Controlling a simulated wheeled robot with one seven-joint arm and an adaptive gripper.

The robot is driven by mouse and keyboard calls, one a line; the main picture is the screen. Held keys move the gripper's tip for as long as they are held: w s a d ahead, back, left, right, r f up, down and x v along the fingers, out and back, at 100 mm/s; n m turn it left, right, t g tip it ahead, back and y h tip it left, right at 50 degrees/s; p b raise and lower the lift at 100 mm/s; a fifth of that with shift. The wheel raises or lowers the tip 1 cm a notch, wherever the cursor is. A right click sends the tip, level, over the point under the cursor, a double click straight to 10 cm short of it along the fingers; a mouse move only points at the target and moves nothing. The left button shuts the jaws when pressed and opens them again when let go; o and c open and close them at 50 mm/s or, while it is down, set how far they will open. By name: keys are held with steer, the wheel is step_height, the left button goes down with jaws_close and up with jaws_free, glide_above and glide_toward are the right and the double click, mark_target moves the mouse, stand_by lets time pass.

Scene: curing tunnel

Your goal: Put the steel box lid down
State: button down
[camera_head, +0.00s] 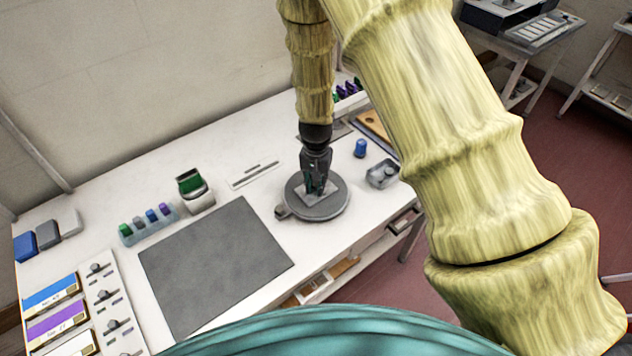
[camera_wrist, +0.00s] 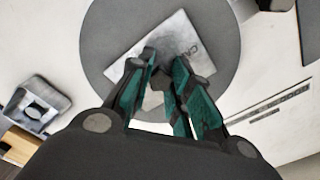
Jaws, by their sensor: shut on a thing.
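The steel box lid is a pale grey rectangular plate (camera_wrist: 178,42) with dark lettering, partly visible in the wrist view. A small knob-like part (camera_wrist: 157,82) shows between the fingers. In the head view the lid (camera_head: 309,199) is a light patch over the round dark grey disc (camera_head: 335,207) on the table. My gripper (camera_head: 318,188) points down at it, shut on the lid; its green-padded fingers also show in the wrist view (camera_wrist: 165,72). I cannot tell whether the lid touches the disc. The fingers hide part of it.
A small grey open box (camera_head: 382,178) and a blue cylinder (camera_head: 360,148) stand right of the disc. A dark grey mat (camera_head: 215,262) lies bare to the left. A green-topped container (camera_head: 194,190) and a rack of coloured pieces (camera_head: 148,228) stand behind the mat.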

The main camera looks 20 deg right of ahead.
mark_target(316, 184)
steer(key=shift+f, duration=0.2)
steer(key=c, duration=1.3)
jaws_free()
steer(key=shift+r, duration=0.1)
steer(key=shift+r+b, duration=2.4)
steer(key=shift+r, duration=3.7)
